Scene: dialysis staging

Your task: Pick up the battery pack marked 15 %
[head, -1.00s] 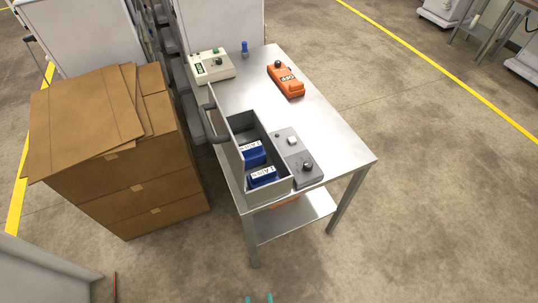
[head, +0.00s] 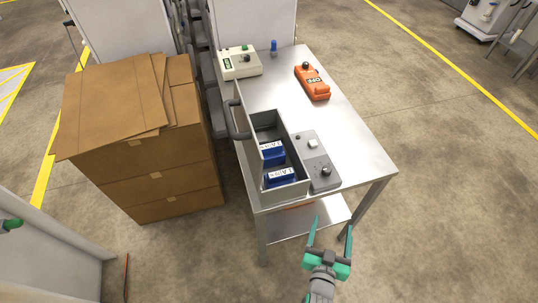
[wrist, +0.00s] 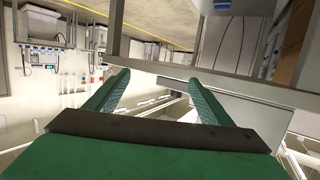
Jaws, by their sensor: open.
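Two blue battery packs with white labels lie in an open grey box on the metal table (head: 355,140). One pack (head: 272,153) is in the middle of the box and the other pack (head: 280,177) is at its near end. The label print is too small to read, so I cannot tell which is marked 15 %. My gripper (head: 331,226) is open and empty, in front of the table's near edge and apart from the packs. In the wrist view its two green fingers (wrist: 155,90) are spread with nothing between them.
The grey box (head: 291,192) has a raised lid (head: 245,125) on its left. A grey control unit (head: 318,160) stands right beside it. An orange device (head: 313,85) and a cream device (head: 240,64) stand farther back. Cardboard boxes (head: 150,160) are stacked left of the table.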

